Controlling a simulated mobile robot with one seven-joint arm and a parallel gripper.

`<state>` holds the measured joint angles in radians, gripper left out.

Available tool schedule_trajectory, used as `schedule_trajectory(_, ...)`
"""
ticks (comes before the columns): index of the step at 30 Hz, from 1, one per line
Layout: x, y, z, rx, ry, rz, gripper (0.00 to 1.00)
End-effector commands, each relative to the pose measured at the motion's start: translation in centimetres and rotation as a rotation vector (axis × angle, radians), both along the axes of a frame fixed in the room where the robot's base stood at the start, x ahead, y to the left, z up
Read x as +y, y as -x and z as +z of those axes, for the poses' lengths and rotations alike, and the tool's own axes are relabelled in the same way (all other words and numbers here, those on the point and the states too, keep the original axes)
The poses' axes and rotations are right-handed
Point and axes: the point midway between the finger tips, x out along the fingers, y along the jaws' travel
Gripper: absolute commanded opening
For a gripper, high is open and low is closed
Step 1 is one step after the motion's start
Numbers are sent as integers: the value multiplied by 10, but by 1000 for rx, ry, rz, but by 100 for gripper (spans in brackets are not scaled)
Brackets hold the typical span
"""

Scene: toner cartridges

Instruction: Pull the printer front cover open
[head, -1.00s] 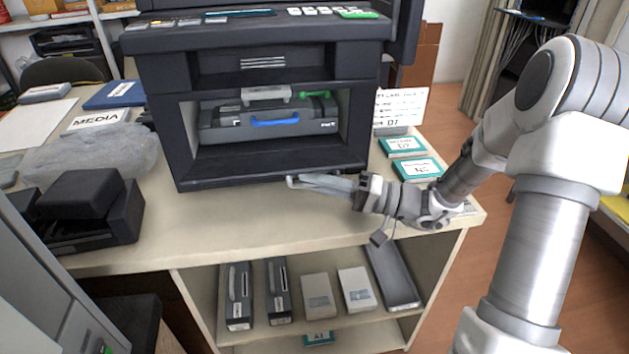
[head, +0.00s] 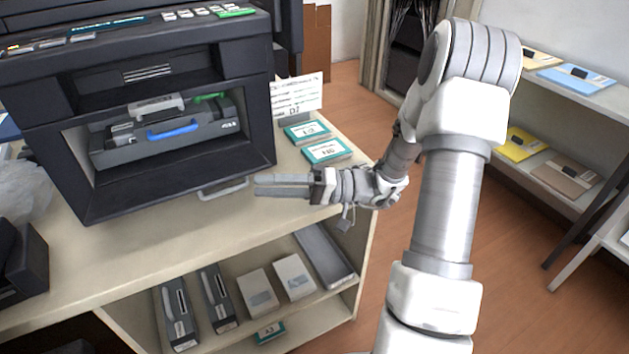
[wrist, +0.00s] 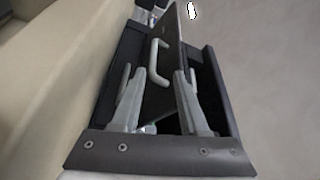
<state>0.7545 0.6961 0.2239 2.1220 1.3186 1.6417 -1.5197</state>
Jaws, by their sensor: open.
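The dark printer (head: 150,62) stands at the left of the head view. Its front bay is uncovered, with a grey cartridge unit with a blue handle (head: 172,128) inside. A dark panel, apparently the front cover (head: 180,190), lies lowered below the bay. A pale bar handle (head: 223,187) sits at its front edge. My gripper (head: 256,187) is open and empty, just right of the handle and pointing left. In the wrist view, the handle (wrist: 155,62) appears beyond and between the spread fingertips (wrist: 157,77), attached to the dark panel. No contact is visible.
Teal-labelled boxes (head: 326,151) and a sign card (head: 297,95) stand right of the printer. The shelf below the counter (head: 130,285) holds cartridges, boxes and a tray (head: 325,255). Floor at the right is clear up to a white shelf rack (head: 575,85).

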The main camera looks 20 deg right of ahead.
Motion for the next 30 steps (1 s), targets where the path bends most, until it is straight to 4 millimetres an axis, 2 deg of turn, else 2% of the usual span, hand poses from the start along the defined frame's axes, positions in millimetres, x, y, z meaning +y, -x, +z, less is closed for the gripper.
schedule_trajectory(1, -14, 3, 1, 0, -1, -6, 45)
schedule_trajectory(6, -50, 16, -5, 0, -1, -4, 45)
schedule_trajectory(12, -77, 25, -9, 0, 0, -1, 45)
schedule_trajectory(18, -86, 29, -11, 1, 0, 1, 45)
schedule_trajectory(30, -86, 28, -11, 1, 0, 1, 45)
